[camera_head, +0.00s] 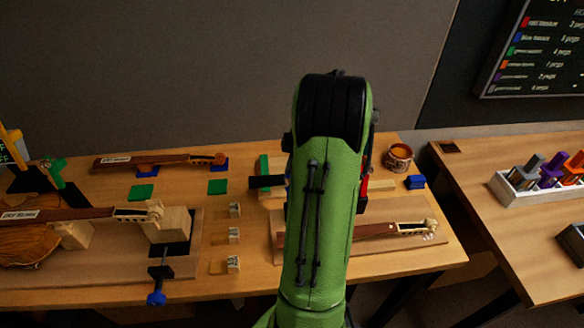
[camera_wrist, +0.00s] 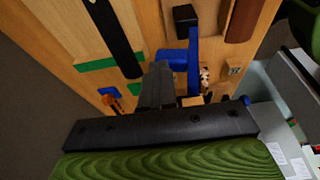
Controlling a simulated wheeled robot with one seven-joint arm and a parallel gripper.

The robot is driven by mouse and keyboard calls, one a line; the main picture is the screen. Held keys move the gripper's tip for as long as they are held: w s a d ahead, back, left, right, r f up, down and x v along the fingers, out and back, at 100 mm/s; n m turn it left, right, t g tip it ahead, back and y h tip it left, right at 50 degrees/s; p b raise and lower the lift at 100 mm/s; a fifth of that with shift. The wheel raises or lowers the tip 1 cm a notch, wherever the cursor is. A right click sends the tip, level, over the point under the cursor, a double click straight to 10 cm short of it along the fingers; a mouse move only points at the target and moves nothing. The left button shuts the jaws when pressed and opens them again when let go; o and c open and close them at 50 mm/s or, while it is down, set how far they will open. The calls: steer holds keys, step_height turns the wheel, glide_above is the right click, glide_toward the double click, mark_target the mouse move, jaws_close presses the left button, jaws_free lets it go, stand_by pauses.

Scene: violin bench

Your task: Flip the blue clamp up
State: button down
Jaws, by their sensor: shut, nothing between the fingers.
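In the wrist view, a blue L-shaped piece (camera_wrist: 193,68), which looks like the blue clamp, lies on the wooden bench just beyond and to the right of my fingers. My gripper (camera_wrist: 160,70) is shut and empty, its dark grey fingers pointing at the bench. The fingertips overlap the near edge of the blue piece in the picture; I cannot tell whether they touch it. In the head view my green arm covers the middle of the bench and hides both the fingers and this blue piece.
In the head view, a violin (camera_head: 27,240) and a vise with a blue knob (camera_head: 156,299) are at the left. A neck (camera_head: 380,230) lies right of my arm. A cup (camera_head: 398,157) and a blue block (camera_head: 415,182) stand at back right. Small labelled blocks (camera_head: 233,235) stand mid-bench.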

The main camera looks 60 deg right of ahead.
steer(key=p+v, duration=0.7)
steer(key=v, duration=0.9)
steer(key=shift+f, duration=0.1)
